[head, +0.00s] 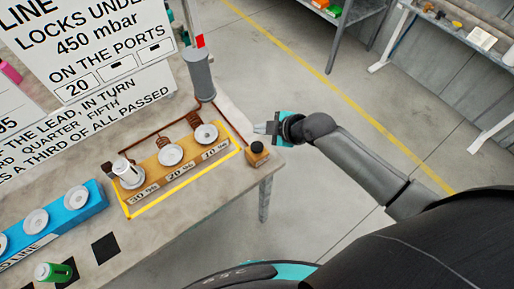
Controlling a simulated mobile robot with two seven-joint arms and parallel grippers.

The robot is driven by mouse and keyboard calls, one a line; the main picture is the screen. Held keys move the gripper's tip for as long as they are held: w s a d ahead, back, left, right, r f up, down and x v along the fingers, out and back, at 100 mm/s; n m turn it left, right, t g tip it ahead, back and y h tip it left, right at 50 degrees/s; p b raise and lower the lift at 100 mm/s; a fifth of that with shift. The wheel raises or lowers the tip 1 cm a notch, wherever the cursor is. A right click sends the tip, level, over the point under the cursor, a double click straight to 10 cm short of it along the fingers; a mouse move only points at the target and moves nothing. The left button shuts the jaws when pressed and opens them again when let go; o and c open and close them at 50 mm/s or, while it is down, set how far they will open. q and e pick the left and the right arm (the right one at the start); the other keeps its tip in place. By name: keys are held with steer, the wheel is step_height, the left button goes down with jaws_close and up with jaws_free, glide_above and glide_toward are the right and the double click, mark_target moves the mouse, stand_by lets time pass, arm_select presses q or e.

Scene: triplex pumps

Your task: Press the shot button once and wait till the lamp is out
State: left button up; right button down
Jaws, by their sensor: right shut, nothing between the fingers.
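A small tan box with a black round button (257,146) on top stands at the right end of the table, beside the orange-yellow block (150,190); it looks like the shot button. My right gripper (262,128) is shut and empty, its fingertips just above and behind the button, apart from it in the picture. I cannot tell the height gap. A lamp is not clearly identifiable; a grey cylinder (200,75) with a post and a red-and-white piece (200,41) stands behind the block. My left gripper is not in view.
The block bears three round white ports labelled 30, 20 and 10, with a white canister (124,169) on the 30 port. A blue block (62,222) and a green canister (52,271) are at left. Large signs (95,45) stand behind.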

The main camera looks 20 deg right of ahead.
steer(key=b, duration=0.4)
glide_above(256, 144)
steer(key=s+d, duration=0.1)
steer(key=s, duration=0.1)
step_height(256, 144, down, 5)
steer(key=shift+w+r, duration=0.15)
steer(key=shift+r, duration=0.05)
steer(key=shift+f, duration=0.65)
steer(key=shift+b, duration=0.3)
stand_by(0.5)
steer(key=shift+f, duration=0.4)
steer(key=shift+f+b, duration=0.8)
stand_by(0.6)
steer(key=shift+r, duration=0.1)
steer(key=shift+r+p, duration=1.1)
steer(key=shift+p, duration=0.05)
